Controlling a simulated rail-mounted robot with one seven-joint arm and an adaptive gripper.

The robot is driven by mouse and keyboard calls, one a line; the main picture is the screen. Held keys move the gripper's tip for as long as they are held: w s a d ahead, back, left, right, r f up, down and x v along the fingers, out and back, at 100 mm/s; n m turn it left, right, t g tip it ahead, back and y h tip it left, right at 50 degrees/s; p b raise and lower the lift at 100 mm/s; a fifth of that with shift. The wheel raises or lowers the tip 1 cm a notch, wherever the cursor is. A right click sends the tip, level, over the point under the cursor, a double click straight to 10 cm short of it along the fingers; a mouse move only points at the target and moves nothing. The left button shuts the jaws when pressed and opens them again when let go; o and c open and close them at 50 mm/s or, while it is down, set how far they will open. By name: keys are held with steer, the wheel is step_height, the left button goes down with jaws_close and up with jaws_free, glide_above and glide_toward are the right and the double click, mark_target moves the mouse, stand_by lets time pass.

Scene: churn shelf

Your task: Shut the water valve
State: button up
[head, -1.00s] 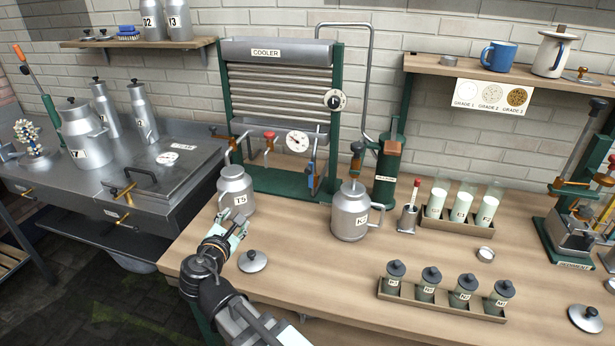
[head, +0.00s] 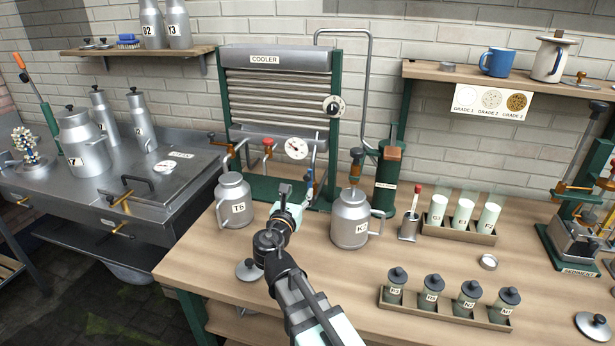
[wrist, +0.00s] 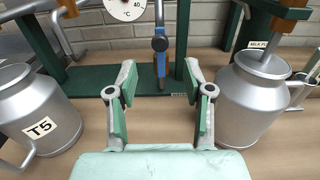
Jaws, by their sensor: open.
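The water valve appears to be the blue-handled valve (head: 310,180) on a pipe at the front right of the cooler (head: 278,90). In the wrist view the valve's blue lever (wrist: 162,62) hangs straight down, just beyond and between the fingertips. My gripper (head: 297,194) is in front of the cooler, between the cans T5 and K. In the wrist view my gripper (wrist: 159,82) has its two fingers spread with nothing between them. It looks apart from the lever, and the arm partly hides the valve's lower area in the head view.
Can T5 (head: 234,200) stands left of my gripper and the K can (head: 350,219) stands close on the right. A round dial (head: 297,148) and a red-handled tap (head: 268,146) are near the valve.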

mark_target(307, 178)
steer(key=p+x, duration=0.1)
steer(key=x, duration=0.8)
steer(key=shift+w+d, duration=0.1)
steer(key=shift+w, duration=0.25)
jaws_close()
